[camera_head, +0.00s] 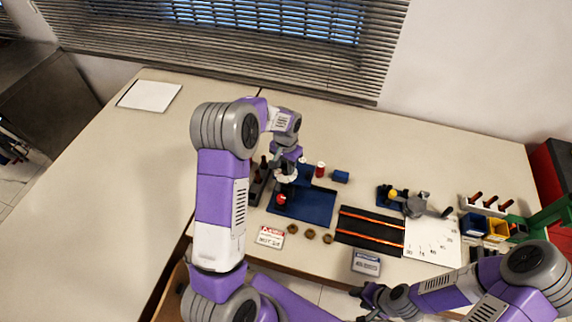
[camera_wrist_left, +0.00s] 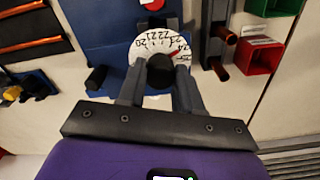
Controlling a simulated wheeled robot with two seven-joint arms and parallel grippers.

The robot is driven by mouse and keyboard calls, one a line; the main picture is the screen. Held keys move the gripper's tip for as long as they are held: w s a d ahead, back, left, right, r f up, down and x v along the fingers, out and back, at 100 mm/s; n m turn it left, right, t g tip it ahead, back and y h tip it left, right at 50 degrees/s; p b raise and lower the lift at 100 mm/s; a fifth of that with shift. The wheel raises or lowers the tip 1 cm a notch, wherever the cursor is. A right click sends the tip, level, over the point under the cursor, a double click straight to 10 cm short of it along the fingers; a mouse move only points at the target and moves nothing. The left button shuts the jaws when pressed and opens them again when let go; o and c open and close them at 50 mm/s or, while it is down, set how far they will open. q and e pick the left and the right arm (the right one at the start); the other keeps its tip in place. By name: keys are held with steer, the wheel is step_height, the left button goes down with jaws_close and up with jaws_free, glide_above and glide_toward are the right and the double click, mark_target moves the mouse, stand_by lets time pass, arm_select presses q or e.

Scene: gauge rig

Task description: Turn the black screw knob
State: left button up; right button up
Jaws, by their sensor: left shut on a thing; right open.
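The black screw knob (camera_wrist_left: 160,71) shows in the left wrist view in front of a white round dial (camera_wrist_left: 147,47) with printed numbers in the low twenties and a red mark. My left gripper (camera_wrist_left: 159,80) has a finger on each side of the knob and is shut on it. In the head view my left gripper (camera_head: 287,178) points down at the rig on the blue base plate (camera_head: 315,207); the knob itself is hidden there. My right gripper (camera_head: 372,300) is open and empty at the table's front edge, far from the knob.
A black mat with copper rods (camera_head: 370,229), several brass rings (camera_head: 310,234), a white number sheet (camera_head: 432,239) and small coloured bins (camera_head: 485,227) lie right and in front of the rig. A blue cylinder (camera_head: 340,176) stands behind.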

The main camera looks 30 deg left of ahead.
mark_target(286, 166)
arm_select(q)
steer(key=shift+w+a+r, duration=0.1)
steer(key=shift+w+r, duration=0.05)
steer(key=o, duration=1)
steer(key=shift+o, duration=0.2)
step_height(286, 166, up, 8)
steer(key=shift+f, duration=0.25)
